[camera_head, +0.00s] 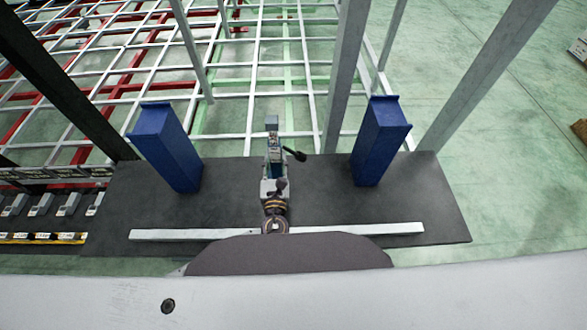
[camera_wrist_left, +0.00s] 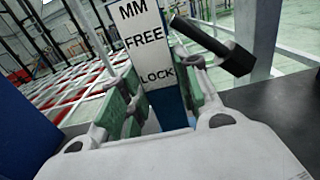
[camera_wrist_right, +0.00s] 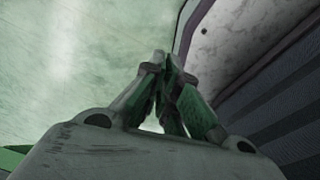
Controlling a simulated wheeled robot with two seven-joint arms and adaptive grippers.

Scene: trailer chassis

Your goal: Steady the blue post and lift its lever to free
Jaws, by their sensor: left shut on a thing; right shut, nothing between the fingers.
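A slim blue post (camera_head: 276,157) stands upright at the middle of the dark deck. In the left wrist view its white label plate (camera_wrist_left: 145,40) reads "MM", "FREE" and "LOCK". Its black lever (camera_head: 294,155) sticks out to the right; the lever's handle (camera_wrist_left: 215,44) is also large in the left wrist view, right of the plate. My left gripper (camera_head: 273,164) is shut on the post, with its green-padded fingers (camera_wrist_left: 155,92) on either side below the plate. The lever is outside the fingers. My right gripper (camera_wrist_right: 165,58) is shut and empty, away from the post.
Two thick blue uprights stand on the deck (camera_head: 315,190), one left (camera_head: 168,148) and one right (camera_head: 380,142) of the post. A pale bar (camera_head: 400,228) runs along the deck's near edge. Grey columns (camera_head: 346,70) and a white frame grid (camera_head: 260,45) lie behind.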

